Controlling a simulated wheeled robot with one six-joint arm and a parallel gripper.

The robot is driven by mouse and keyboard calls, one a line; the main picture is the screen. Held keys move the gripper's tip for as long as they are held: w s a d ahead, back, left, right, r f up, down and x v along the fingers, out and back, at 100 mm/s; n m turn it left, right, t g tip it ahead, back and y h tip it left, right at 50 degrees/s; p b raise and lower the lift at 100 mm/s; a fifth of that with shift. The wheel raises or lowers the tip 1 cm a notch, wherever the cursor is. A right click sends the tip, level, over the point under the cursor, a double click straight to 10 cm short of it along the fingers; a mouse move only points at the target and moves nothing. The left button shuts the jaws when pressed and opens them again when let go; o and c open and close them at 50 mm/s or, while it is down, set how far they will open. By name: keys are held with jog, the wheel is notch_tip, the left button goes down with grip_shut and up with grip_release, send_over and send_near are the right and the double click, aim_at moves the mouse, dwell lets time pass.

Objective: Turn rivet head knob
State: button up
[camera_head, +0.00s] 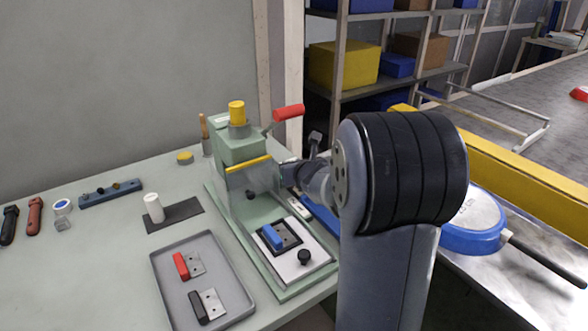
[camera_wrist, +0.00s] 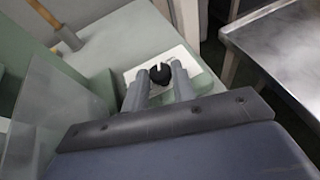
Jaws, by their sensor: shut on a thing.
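My gripper (camera_wrist: 159,70) is shut on a black knob (camera_wrist: 160,76) in the wrist view, with one grey finger on each side of it. The knob stands in front of a white plate. In the head view my arm reaches in from the right to the side of the green rivet press (camera_head: 240,150). My fingertips and the held knob are hidden there. The press has a yellow cap (camera_head: 237,112) on top, a red-handled lever (camera_head: 288,112) and a clear guard with a yellow edge (camera_head: 248,164).
A white plate at the press's front carries a blue block (camera_head: 272,236) and another black knob (camera_head: 304,257). A grey tray (camera_head: 235,281) holds red and black handled parts. A blue pan (camera_head: 472,236) lies on the metal surface at right.

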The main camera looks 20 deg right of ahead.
dwell(0.3)
jog(key=o, duration=1)
jog(key=shift+c, duration=0.2)
jog(key=p+v, duration=0.2)
jog(key=v, duration=0.7)
jog(key=shift+s+r, duration=0.35)
jog(key=shift+s, duration=0.5)
